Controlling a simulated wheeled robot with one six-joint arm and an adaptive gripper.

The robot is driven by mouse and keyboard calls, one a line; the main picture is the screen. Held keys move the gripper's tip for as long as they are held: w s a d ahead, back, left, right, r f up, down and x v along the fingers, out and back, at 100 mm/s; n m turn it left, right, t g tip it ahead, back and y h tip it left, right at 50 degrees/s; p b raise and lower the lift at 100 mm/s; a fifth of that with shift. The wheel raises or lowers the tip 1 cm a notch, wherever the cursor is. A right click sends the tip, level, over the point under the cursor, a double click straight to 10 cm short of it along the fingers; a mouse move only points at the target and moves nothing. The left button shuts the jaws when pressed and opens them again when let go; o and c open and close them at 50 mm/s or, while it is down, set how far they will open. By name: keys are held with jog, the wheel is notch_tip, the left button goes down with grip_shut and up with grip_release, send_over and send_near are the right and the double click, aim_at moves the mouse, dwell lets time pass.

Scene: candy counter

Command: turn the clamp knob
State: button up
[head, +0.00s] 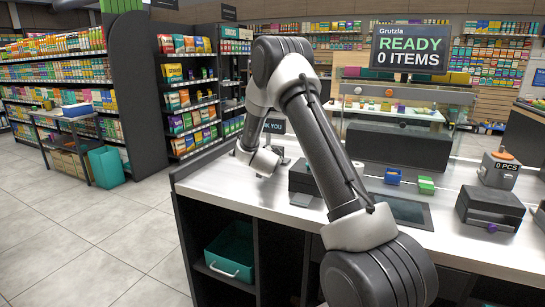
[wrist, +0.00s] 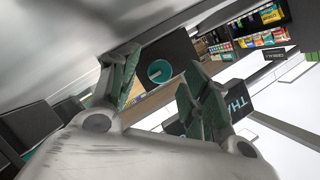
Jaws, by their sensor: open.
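In the wrist view, a round teal face with a pale bar across it (wrist: 159,71), which looks like the clamp knob, sits on a dark body. It shows in the gap between my gripper's fingers (wrist: 163,78). The fingers are spread apart, with green-grey pads, and hold nothing. I cannot tell how far the knob is beyond the fingertips. In the head view, my gripper end (head: 262,161) is low over the counter's left end; its fingers and the knob are not made out there.
On the counter (head: 235,186) are a dark box (head: 304,178), blue and green small bins (head: 425,184), a flat screen (head: 405,210) and a scale-like device (head: 499,170). Open floor lies left.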

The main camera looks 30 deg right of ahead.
jog(key=shift+w+d+f, duration=0.1)
jog(key=shift+w+d, duration=0.15)
jog(key=shift+w, duration=0.2)
jog(key=c, duration=1)
